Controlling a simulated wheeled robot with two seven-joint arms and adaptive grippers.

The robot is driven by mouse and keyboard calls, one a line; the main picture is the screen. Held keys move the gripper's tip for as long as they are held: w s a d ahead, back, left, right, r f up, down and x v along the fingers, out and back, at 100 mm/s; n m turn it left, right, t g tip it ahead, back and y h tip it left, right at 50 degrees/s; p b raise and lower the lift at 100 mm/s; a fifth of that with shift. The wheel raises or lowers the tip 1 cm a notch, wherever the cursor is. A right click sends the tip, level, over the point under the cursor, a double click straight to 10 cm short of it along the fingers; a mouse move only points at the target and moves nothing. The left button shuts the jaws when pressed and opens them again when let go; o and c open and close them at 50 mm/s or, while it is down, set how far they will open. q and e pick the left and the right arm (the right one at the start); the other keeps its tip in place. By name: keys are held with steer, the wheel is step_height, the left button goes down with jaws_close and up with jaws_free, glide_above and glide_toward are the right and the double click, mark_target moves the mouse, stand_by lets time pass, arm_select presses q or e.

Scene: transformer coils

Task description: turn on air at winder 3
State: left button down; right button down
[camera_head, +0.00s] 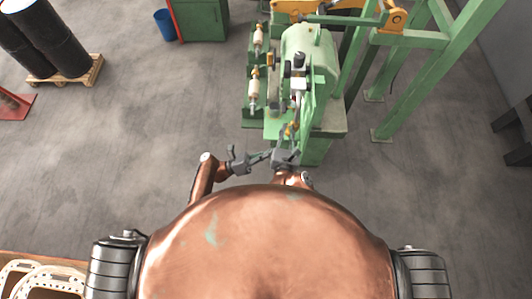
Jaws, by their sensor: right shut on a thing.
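The green winder (308,58) stands ahead of me, right of the picture's middle. No number shows on it. Small yellow and red fittings (292,129) sit at its near end, just above my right gripper; I cannot make out which is the air valve. My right gripper (290,151) is at this near end, shut on a small part that the gripper itself mostly hides. My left gripper (247,156) is just left of the right one, with its fingers apart and nothing seen between them.
Green posts (425,85) stand right of the winder. Black drums (50,38) on a pallet (85,75), a blue bin (165,25) and a green cabinet (202,20) are at the back left. The floor to the left is clear.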

steer(key=shift+r, duration=0.1)
arm_select(q)
steer(key=w+d+r, duration=0.3)
steer(key=r, duration=0.1)
steer(key=shift+w+d+r, duration=0.2)
steer(key=shift+r, duration=0.15)
steer(key=shift+w+a+r+t, duration=0.1)
steer(key=shift+w+r+t, duration=0.25)
steer(key=shift+r, duration=0.35)
arm_select(e)
steer(key=c, duration=1.9)
jaws_free()
steer(key=shift+f, duration=0.2)
